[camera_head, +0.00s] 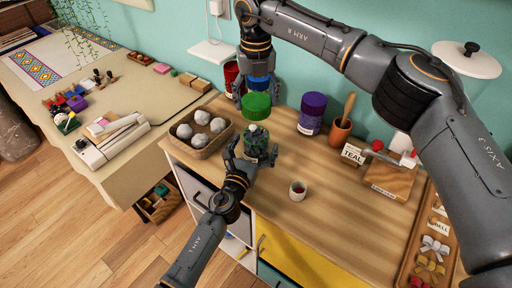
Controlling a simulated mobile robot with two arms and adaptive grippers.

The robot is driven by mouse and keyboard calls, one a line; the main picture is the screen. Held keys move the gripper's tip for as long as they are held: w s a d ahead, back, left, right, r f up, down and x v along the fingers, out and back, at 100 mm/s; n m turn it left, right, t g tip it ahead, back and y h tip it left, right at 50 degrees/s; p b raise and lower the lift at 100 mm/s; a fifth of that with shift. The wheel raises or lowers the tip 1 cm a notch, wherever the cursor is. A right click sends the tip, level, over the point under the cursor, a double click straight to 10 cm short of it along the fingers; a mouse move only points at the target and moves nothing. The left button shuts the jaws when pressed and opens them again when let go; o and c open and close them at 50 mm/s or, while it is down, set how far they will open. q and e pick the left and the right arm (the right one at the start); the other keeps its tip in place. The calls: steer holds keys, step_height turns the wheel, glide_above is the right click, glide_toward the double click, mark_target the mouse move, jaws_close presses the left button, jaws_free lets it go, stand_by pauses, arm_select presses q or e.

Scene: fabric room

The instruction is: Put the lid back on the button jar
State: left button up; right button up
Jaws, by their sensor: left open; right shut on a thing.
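A green round lid (257,106) is held between the fingers of my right gripper (257,99), which comes down from above. The lid is above the button jar (259,143), a small dark greenish jar standing on the wooden worktop; a gap seems to show between them. My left gripper (249,155) is open, with its fingers around or close beside the jar. The fingers partly hide the jar, and I cannot tell whether they touch it. The jar's contents are not clear from here.
Behind stand red (232,77), blue-topped (259,82) and purple (312,113) jars. A tray of grey balls (202,144) is left of the button jar. Worktop front centre is mostly clear.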

arm_select(q)
steer(key=shift+w+d, duration=0.1)
steer(key=shift+w, duration=0.15)
steer(key=c, duration=1.8)
steer(key=shift+o, duration=0.2)
arm_select(e)
glide_above(256, 133)
steer(key=shift+w+f, duration=0.15)
steer(key=shift+f, duration=2.35)
steer(key=shift+f, duration=0.1)
steer(key=shift+f, duration=0.75)
steer(key=shift+f, duration=0.6)
